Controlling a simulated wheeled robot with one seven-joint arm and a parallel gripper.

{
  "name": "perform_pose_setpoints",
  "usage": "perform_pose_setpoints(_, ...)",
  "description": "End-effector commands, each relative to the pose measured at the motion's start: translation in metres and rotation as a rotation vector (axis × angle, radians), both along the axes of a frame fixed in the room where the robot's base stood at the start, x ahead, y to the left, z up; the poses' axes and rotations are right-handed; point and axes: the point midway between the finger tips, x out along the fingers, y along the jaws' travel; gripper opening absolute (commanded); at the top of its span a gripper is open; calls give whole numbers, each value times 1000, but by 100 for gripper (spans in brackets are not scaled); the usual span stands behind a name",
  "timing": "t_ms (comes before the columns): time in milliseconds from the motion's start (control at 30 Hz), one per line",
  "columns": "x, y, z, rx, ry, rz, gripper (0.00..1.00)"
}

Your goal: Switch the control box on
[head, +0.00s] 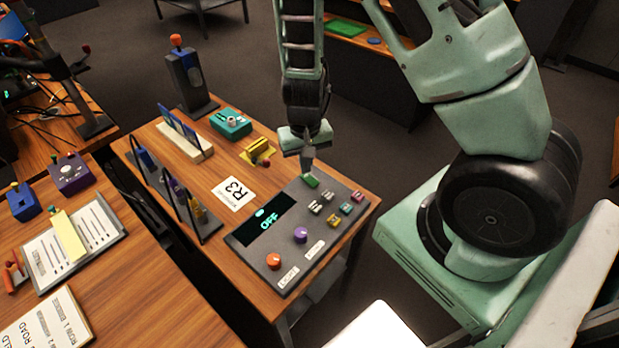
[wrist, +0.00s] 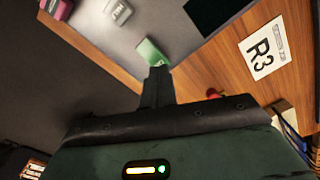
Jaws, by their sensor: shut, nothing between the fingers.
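The control box (head: 286,263) is a dark grey panel on the wooden table, and its display (head: 263,220) reads "OFF". A green button (head: 311,181) sits at its far corner; it also shows in the wrist view (wrist: 149,50). My gripper (head: 308,169) is shut and empty, pointing down with its fingertips at or just above the green button. In the wrist view the closed fingertips (wrist: 158,72) are at the near edge of the button. I cannot tell whether they touch it.
On the panel are an orange knob (head: 273,261), a purple knob (head: 300,235) and several small coloured buttons. A white "R3" card (head: 235,194), a yellow block (head: 258,152), a teal box (head: 231,123) and a rack (head: 186,142) share the table (head: 150,133).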

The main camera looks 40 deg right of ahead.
Motion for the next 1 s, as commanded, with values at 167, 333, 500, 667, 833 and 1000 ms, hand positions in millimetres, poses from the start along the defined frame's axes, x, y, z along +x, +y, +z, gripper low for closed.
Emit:
perform_pose_setpoints(167, 0, 0, 0, 0, 0, 0, 0)
perform_pose_setpoints(333, 0, 0, -1, 0, 0, 0, 0)
perform_pose_setpoints(500, 0, 0, -3, 0, 0, 0, 0)
perform_pose_setpoints(667, 0, 0, -5, 0, 0, 0, 0)
perform_pose_setpoints(833, 0, 0, -8, 0, 0, -1, 0)
perform_pose_setpoints(1000, 0, 0, -10, 0, 0, -1, 0)
